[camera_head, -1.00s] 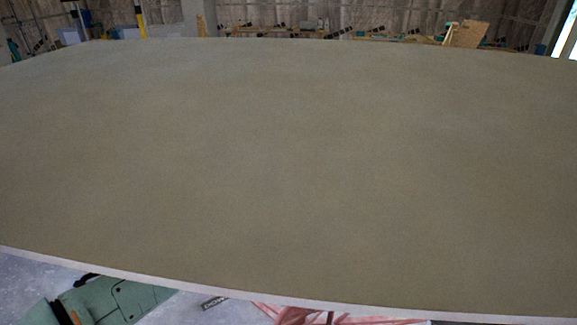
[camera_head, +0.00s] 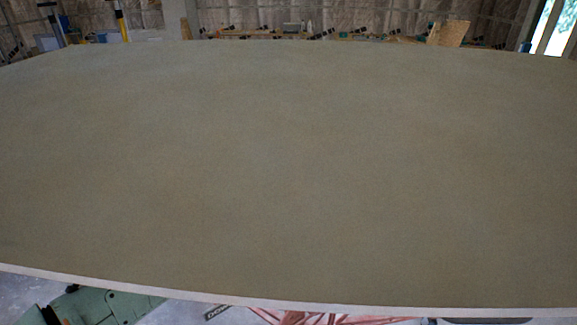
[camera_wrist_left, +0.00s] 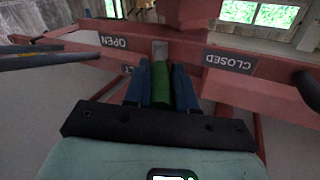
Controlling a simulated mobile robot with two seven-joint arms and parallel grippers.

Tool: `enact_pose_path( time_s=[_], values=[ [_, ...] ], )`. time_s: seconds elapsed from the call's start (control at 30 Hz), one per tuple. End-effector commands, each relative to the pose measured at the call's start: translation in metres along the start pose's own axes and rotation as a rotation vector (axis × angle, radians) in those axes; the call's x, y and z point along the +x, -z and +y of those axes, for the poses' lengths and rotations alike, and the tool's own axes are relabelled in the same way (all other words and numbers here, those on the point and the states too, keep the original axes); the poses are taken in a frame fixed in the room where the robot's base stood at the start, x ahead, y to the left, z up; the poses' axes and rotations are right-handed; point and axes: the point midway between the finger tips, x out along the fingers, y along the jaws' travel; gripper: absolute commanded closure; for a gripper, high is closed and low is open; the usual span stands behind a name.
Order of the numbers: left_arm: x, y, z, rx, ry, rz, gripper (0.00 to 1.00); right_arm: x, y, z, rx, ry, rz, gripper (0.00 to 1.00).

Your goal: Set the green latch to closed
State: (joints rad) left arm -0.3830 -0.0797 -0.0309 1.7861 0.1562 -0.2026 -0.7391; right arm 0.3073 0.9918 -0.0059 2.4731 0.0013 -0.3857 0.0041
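The green latch (camera_wrist_left: 162,88) shows in the left wrist view as a green handle in front of a red frame bar (camera_wrist_left: 185,48). My left gripper (camera_wrist_left: 162,82) has its blue fingers on either side of the handle, close against it, and appears shut on it. The handle lies between an upside-down OPEN label (camera_wrist_left: 113,41) on the left and an upside-down CLOSED label (camera_wrist_left: 229,62) on the right. The latch's far end is partly hidden. In the head view a large panel hides the latch, and neither gripper shows.
The large brown panel (camera_head: 290,170) fills most of the head view. Part of a red frame (camera_head: 335,318) shows below its near edge. A dark rod (camera_wrist_left: 50,57) reaches in from the left in the wrist view. Workshop clutter stands beyond the panel.

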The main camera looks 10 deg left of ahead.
Motion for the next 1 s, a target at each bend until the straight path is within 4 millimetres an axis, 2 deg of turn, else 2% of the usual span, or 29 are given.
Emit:
enact_pose_path(
  time_s=[0.03, 0.07, 0.33, 0.47, 0.57, 0.8, 1.0],
  values=[
    [0.0, 0.002, 0.0, 0.001, 0.0, 0.004, 0.59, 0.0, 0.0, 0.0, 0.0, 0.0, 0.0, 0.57],
    [0.0, 0.002, 0.0, 0.001, 0.0, 0.003, 0.5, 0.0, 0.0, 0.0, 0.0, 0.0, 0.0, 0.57],
    [0.0, 0.001, 0.0, 0.0, 0.0, 0.001, 0.5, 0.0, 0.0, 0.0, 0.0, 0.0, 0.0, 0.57],
    [-0.007, 0.001, -0.001, 0.0, 0.001, 0.002, 0.5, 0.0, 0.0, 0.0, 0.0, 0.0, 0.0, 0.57],
    [-0.021, 0.001, -0.001, -0.001, 0.002, 0.002, 0.5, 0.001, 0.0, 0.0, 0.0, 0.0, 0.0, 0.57],
    [-0.076, 0.001, -0.001, 0.0, 0.004, 0.005, 0.5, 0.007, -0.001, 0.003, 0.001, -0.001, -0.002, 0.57],
    [-0.114, 0.0, 0.0, 0.002, 0.002, 0.004, 0.5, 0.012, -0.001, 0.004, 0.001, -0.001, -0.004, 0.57]
  ],
)
